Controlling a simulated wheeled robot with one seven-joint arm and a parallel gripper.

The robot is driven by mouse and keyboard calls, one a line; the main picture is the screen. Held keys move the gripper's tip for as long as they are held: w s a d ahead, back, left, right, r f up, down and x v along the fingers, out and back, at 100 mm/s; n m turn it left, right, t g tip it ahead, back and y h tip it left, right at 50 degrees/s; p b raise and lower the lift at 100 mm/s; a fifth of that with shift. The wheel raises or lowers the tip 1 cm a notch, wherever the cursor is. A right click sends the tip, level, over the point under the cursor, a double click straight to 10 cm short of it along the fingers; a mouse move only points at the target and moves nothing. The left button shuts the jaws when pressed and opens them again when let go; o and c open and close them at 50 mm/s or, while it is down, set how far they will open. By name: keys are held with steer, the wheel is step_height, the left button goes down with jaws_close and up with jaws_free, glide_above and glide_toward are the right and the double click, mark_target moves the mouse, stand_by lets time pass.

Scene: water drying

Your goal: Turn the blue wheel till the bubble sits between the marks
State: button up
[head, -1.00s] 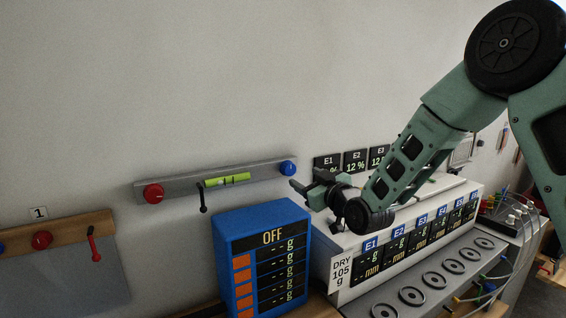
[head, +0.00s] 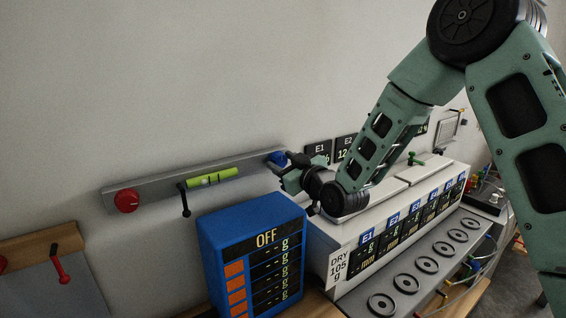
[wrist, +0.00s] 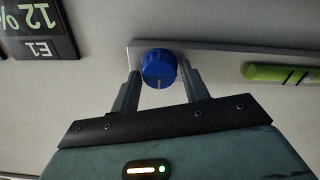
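The blue wheel (head: 278,158) sits at the right end of a grey bar (head: 150,188) on the wall. In the wrist view the wheel (wrist: 158,69) stands between the two fingers of my gripper (wrist: 160,75), its pale index line towards my palm. My gripper (head: 288,172) looks open, with a finger on each side; narrow gaps seem to show, though contact is hard to tell. The green level vial (head: 225,173) is mid-bar and partly shows in the wrist view (wrist: 262,72). A pale bubble seems to be left of its middle; its place against the marks is too small to tell.
A red knob (head: 126,201) is at the bar's left end and a black lever (head: 185,203) hangs by the vial. A blue OFF display box (head: 215,235) stands below the bar. A white dryer unit (head: 320,235) lies below my arm.

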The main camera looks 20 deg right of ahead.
steer(key=c, duration=0.6)
steer(key=shift+o, duration=0.2)
steer(key=shift+f+b, duration=0.1)
steer(key=shift+b, duration=0.25)
steer(key=n+b, duration=0.1)
steer(key=b, duration=0.2)
steer(key=n+b, duration=0.2)
steer(key=b, duration=0.1)
steer(key=shift+a+f, duration=0.1)
steer(key=shift+f, duration=0.2)
steer(key=n+b, duration=0.5)
steer(key=b, duration=0.4)
steer(key=shift+n, duration=0.4)
steer(key=n+b, duration=0.3)
steer(key=b, duration=0.2)
steer(key=n+b, duration=0.3)
steer(key=b, duration=0.2)
steer(key=shift+s+f, duration=0.1)
steer(key=shift+f, duration=0.1)
steer(key=n+b, duration=0.3)
steer(key=b, duration=0.2)
steer(key=shift+r+n+b, duration=0.1)
steer(key=shift+n+b, duration=0.2)
steer(key=shift+n, duration=0.1)
steer(key=shift+r+n+b, duration=0.1)
steer(key=shift+n+b, duration=0.4)
steer(key=shift+b, duration=0.15)
steer(key=shift+r, duration=0.1)
